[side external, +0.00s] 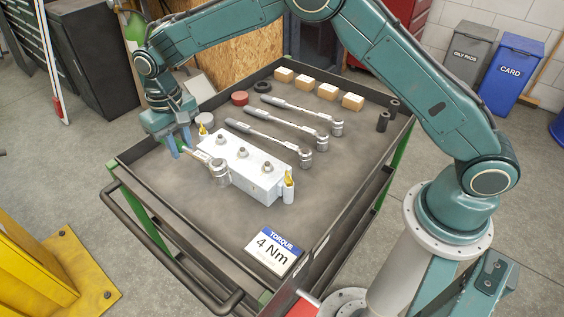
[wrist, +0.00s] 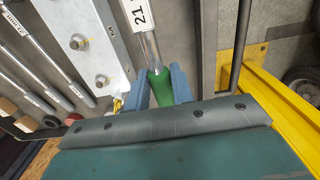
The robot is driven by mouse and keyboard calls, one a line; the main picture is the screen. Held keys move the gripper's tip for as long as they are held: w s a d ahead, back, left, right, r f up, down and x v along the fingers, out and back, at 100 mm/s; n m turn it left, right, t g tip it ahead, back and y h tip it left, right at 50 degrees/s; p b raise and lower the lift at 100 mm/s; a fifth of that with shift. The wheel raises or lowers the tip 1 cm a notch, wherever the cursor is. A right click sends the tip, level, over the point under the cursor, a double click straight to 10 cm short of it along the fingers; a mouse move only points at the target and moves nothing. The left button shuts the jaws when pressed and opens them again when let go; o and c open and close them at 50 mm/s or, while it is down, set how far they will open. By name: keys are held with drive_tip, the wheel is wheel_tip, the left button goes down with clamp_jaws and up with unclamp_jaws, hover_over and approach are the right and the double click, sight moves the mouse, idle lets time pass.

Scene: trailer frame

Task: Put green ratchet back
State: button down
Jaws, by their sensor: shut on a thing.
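My gripper (side external: 181,146) is at the left part of the cart top, shut on the green handle of the green ratchet (wrist: 158,88). In the wrist view the two blue fingers (wrist: 160,88) stand on either side of the handle. The ratchet's silver shaft runs up from it with a white label. In the side view its round head (side external: 219,173) points toward the front, beside the left face of the white bolt block (side external: 257,182). I cannot tell whether it touches the block or the cart. Three similar silver wrenches (side external: 281,128) lie in a row behind the block.
The dark cart top (side external: 190,230) has a raised rim and a front handle. Wooden blocks (side external: 328,91), dark sockets (side external: 383,122), a red round tin (side external: 240,98) and a black ring lie toward the back. The front left is clear.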

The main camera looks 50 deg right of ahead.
sight(197, 195)
drive_tip(key=shift+f, duration=7.1)
drive_tip(key=shift+f, duration=0.15)
drive_tip(key=c, duration=1.2)
unclamp_jaws()
wheel_tip(197, 195, up, 12)
drive_tip(key=shift+w, duration=0.1)
drive_tip(key=shift+r, duration=0.2)
